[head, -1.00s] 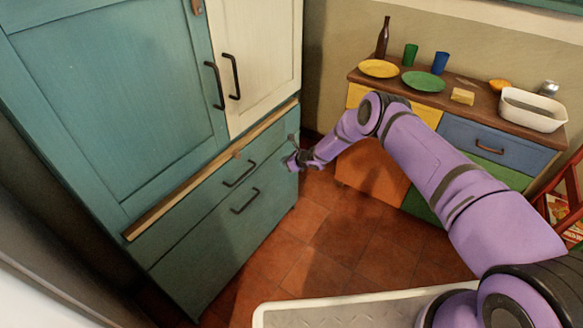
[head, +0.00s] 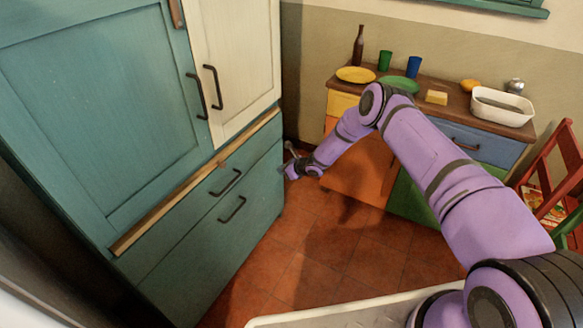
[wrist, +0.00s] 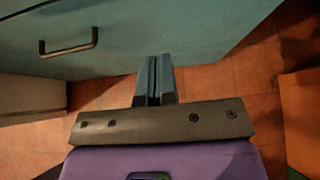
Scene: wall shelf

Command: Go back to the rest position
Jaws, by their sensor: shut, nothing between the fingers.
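My gripper (head: 291,155) is at the end of my purple arm, which reaches out from the lower right in the head view. It is beside the right edge of the teal cabinet (head: 80,110), in front of the low sideboard. In the wrist view my gripper's two fingers (wrist: 155,68) are together, with nothing between them. Beyond the fingertips is the teal cabinet front with a dark drawer handle (wrist: 68,45), apart from the fingers.
The cabinet's drawers and doors look closed. The sideboard (head: 465,90) holds a brown bottle (head: 358,48), cups, a yellow plate (head: 356,74), a green plate, and a white basin (head: 500,107). A red chair (head: 560,185) stands at right. The tiled floor (head: 330,240) is open between.

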